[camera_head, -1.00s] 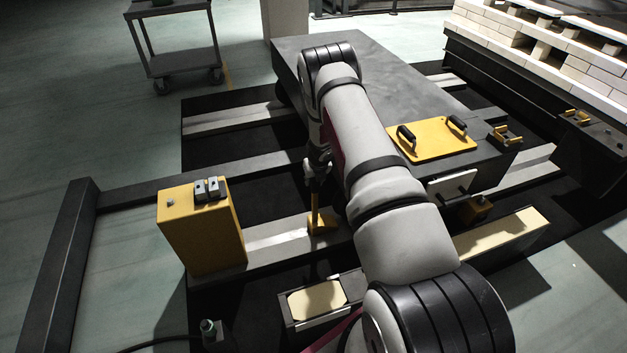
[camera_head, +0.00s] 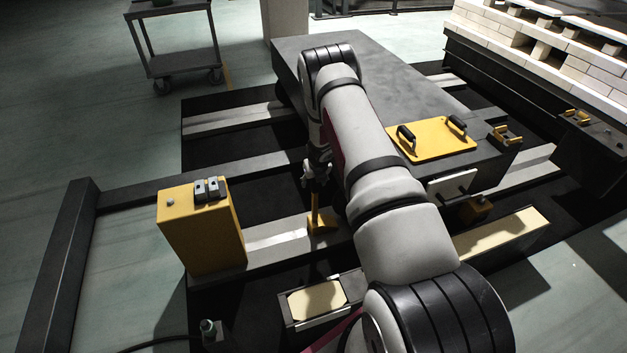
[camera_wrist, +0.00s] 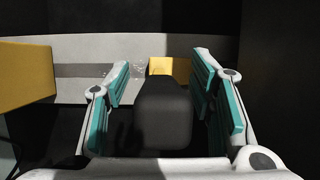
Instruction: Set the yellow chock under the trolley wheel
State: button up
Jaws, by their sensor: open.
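The yellow chock (camera_head: 322,222) sits on the pale rail beside the dark trolley (camera_head: 350,60), with a thin upright yellow-orange handle rising from it. My gripper (camera_head: 316,180) is just above, at the handle's top. In the wrist view my gripper (camera_wrist: 160,78) is open, its teal-padded fingers apart on either side of a dark block, apparently the handle's grip (camera_wrist: 165,115). Yellow of the chock (camera_wrist: 170,67) shows beyond it. I cannot make out the trolley wheel; my arm and shadow cover that area, so contact between chock and wheel cannot be told.
A yellow box (camera_head: 200,235) with grey switches stands left of the chock, and also shows in the wrist view (camera_wrist: 25,77). A yellow plate with black handles (camera_head: 435,140) lies on the trolley. A cable runs in front.

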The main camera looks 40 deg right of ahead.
jog(key=shift+r, duration=0.1)
jog(key=shift+r, duration=0.3)
jog(key=shift+p+v, duration=0.8)
jog(key=shift+v, duration=2.8)
jog(key=shift+r, duration=0.1)
jog(key=v, duration=1.2)
jog(key=shift+r, duration=0.1)
